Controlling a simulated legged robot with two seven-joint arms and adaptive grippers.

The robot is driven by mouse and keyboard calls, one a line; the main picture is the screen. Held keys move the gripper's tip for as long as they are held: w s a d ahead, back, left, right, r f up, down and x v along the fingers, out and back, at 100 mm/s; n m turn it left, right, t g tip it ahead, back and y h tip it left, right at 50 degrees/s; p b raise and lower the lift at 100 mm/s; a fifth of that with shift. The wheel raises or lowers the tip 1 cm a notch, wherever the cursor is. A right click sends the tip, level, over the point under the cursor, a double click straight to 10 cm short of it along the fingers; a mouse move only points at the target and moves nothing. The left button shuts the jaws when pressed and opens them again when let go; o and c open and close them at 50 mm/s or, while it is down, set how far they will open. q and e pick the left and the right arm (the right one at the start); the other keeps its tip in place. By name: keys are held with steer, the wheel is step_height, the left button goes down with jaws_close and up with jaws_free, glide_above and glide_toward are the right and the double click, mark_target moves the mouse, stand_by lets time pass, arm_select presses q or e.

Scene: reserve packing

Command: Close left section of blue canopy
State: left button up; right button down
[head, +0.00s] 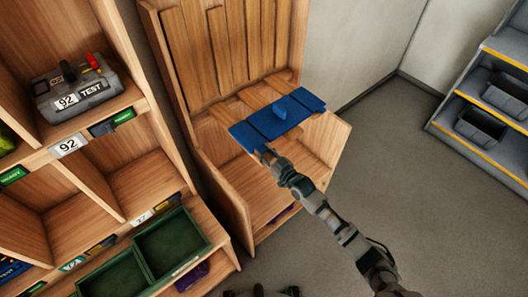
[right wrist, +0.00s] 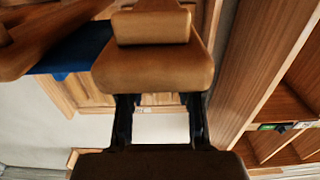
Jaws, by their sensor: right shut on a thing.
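The blue canopy (head: 290,103) lies across the upper front of the tall wooden cabinet in the head view. It is made of blue panels side by side, with a raised blue tab near its middle. Its left section (head: 247,136) is at the near left end. My right gripper (head: 264,152) is at the front edge of that left section, shut on it; the contact is small and partly hidden. In the right wrist view, brown gripper parts fill the middle and blue canopy (right wrist: 82,52) shows at the left. My left gripper is not in view.
A wooden shelf unit (head: 140,185) at the left holds a grey case marked TEST (head: 75,88) and green trays (head: 172,243). Grey steps with yellow edges and dark bins (head: 485,125) stand at the right. Floor between is clear.

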steer(key=shift+r+m, duration=0.15)
steer(key=shift+m, duration=0.25)
steer(key=shift+r+m+p, duration=0.35)
steer(key=shift+r+m, duration=0.2)
steer(key=shift+m, duration=0.65)
steer(key=shift+r+m, duration=0.1)
steer(key=shift+m, duration=0.3)
steer(key=shift+w+d+r+m, duration=0.15)
steer(key=shift+r+m, duration=0.2)
steer(key=shift+m, duration=0.55)
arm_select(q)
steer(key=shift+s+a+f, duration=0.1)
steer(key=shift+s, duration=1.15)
arm_select(e)
steer(key=shift+r+m, duration=0.15)
steer(key=shift+m, duration=0.35)
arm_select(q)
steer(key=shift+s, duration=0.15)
